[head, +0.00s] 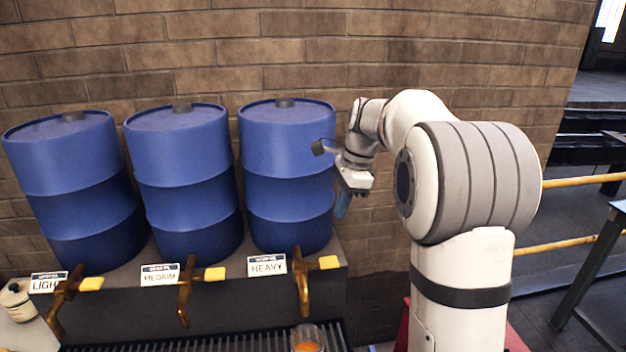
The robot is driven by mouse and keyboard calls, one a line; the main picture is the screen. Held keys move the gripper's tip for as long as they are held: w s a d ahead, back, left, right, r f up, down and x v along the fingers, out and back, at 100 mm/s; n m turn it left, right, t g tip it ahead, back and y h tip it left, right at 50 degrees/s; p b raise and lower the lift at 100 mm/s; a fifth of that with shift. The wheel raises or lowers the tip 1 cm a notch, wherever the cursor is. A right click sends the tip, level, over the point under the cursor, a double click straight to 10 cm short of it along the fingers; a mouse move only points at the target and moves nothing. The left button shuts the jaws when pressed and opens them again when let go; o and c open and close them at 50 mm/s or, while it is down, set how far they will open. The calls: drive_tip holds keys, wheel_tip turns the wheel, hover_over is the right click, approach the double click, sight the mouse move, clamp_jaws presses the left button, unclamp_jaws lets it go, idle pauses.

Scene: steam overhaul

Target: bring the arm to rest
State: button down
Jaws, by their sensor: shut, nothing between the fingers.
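My arm rises at the right of the head view and bends over to the left. My gripper (342,207) hangs down just right of the right-hand blue drum, in front of the brick wall. It is small in the picture and seen from behind the wrist. Its fingers are close together with nothing seen between them. It is above the level of the taps, and I cannot tell whether it is clear of the drum's side.
Blue drums (65,170), (182,170) and (290,150) stand on a dark stand labelled light, medium and heavy. Brass taps with yellow handles (328,262) stick out below. A glass of amber liquid (307,340) stands on the grate (225,343). Yellow rails (570,244) are at right.

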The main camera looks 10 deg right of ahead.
drive_tip(key=s+a+f+n+t+h, duration=0.1)
drive_tip(key=s+f+n, duration=0.1)
drive_tip(key=s+n, duration=0.6)
drive_tip(key=s+a+f+n+t+h, duration=0.1)
drive_tip(key=s+n, duration=0.8)
drive_tip(key=s, duration=1.1)
wheel_tip(320, 180, down, 2)
drive_tip(key=shift+n+t+h, duration=0.3)
drive_tip(key=shift+t, duration=0.4)
drive_tip(key=shift+a, duration=0.1)
wheel_tip(320, 180, up, 5)
drive_tip(key=b, duration=0.4)
hover_over(330, 259)
drive_tip(key=s, duration=0.4)
drive_tip(key=shift+r, duration=0.2)
drive_tip(key=x, duration=0.4)
drive_tip(key=p+x, duration=0.1)
drive_tip(key=x, duration=0.4)
drive_tip(key=s+x, duration=0.1)
drive_tip(key=x, duration=0.4)
drive_tip(key=shift+s+f, duration=0.1)
drive_tip(key=shift+f, duration=0.05)
